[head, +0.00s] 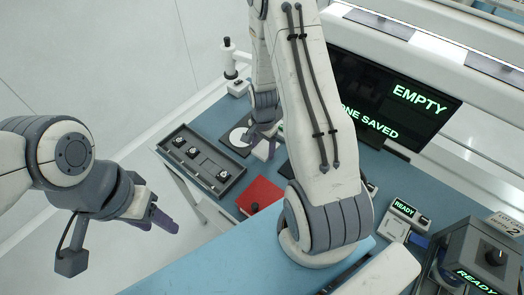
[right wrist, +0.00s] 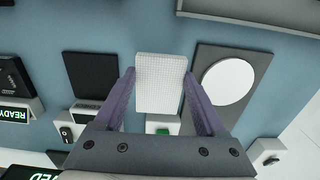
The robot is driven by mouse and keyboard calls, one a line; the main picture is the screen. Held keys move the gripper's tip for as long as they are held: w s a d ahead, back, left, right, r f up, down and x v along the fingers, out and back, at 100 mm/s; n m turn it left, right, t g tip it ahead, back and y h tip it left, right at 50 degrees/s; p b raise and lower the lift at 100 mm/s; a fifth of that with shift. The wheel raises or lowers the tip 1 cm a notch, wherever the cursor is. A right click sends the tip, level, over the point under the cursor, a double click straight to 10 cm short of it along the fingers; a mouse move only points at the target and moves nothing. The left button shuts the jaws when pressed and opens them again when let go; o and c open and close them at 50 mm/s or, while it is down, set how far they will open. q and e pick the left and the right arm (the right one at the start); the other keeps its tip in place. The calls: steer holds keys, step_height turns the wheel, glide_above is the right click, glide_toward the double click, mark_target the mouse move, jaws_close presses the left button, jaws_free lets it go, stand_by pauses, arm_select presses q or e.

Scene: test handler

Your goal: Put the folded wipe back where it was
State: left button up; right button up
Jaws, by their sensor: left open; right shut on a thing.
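The folded wipe (right wrist: 160,84) is a white textured rectangle between the purple fingers of my right gripper (right wrist: 159,74) in the right wrist view. The gripper is shut on it. Blue table top shows around the wipe; whether the wipe touches it I cannot tell. My left gripper (head: 160,219) is open and empty, off the table's left side.
In the right wrist view a black square pad (right wrist: 91,73) lies left of the wipe, and the grey plate (right wrist: 208,108) with its disc lies right. A small green-button device (right wrist: 161,129) is near.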

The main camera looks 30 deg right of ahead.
mark_target(262, 150)
step_height(262, 150, down, 3)
steer(key=shift+w+f+p, duration=0.1)
steer(key=shift+p, duration=0.65)
steer(key=shift+f, duration=0.55)
steer(key=shift+f, duration=0.2)
steer(key=o, duration=1.2)
steer(key=shift+c, duration=0.2)
